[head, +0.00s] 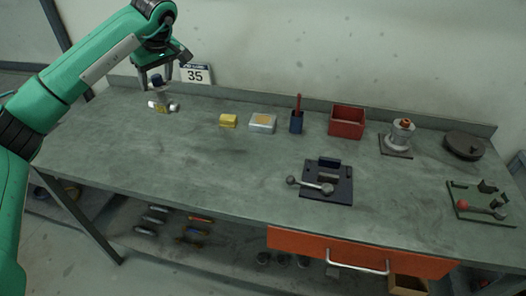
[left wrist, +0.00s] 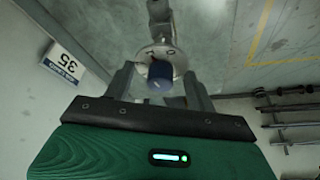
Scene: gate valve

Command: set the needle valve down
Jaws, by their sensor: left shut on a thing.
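The needle valve (head: 160,104) has a pale metal body and a dark blue knob, and shows over the back left of the grey workbench (head: 215,160). My left gripper (head: 157,84) is above it with its fingers pointing down, shut on the blue knob. In the left wrist view the needle valve (left wrist: 160,45) hangs between the fingers of my left gripper (left wrist: 160,82), with the metal body beyond the knob. I cannot tell whether its underside touches the bench. My right gripper is not in view.
A sign reading 35 (head: 196,74) stands behind the gripper. To the right are a yellow block (head: 228,120), a silver box (head: 262,123), a blue holder (head: 296,122), a red bin (head: 347,120) and a dark fixture (head: 326,185). The bench's left front is clear.

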